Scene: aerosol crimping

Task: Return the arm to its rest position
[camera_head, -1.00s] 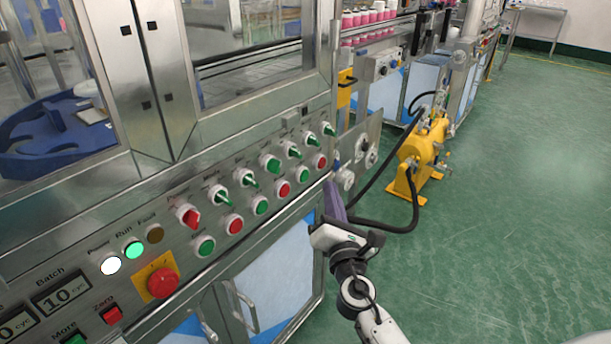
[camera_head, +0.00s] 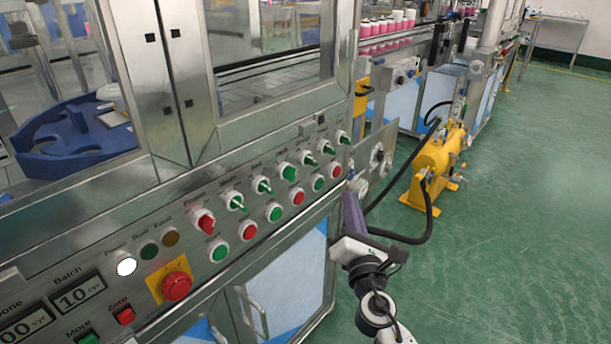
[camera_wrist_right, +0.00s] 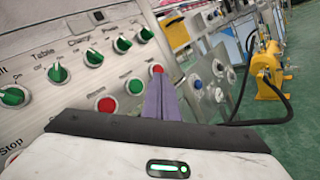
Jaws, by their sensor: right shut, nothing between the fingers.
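My right gripper (camera_head: 348,200) is in the lower middle of the head view, its arm coming up from the bottom. Its purple fingers are together and empty, pointing up toward the right end of the steel control panel (camera_head: 60,250). In the right wrist view the shut fingers (camera_wrist_right: 160,82) overlap the panel just below a red button (camera_wrist_right: 157,69). I cannot tell how large the gap to the panel is. My left gripper is in neither view.
The panel carries green switches, red and green buttons and a red emergency stop (camera_head: 177,286). A plate with gauges (camera_head: 377,155) stands beyond the gripper. A yellow tank (camera_head: 432,160) with a black hose (camera_head: 405,238) is on the right. The green floor (camera_head: 520,240) at right is clear.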

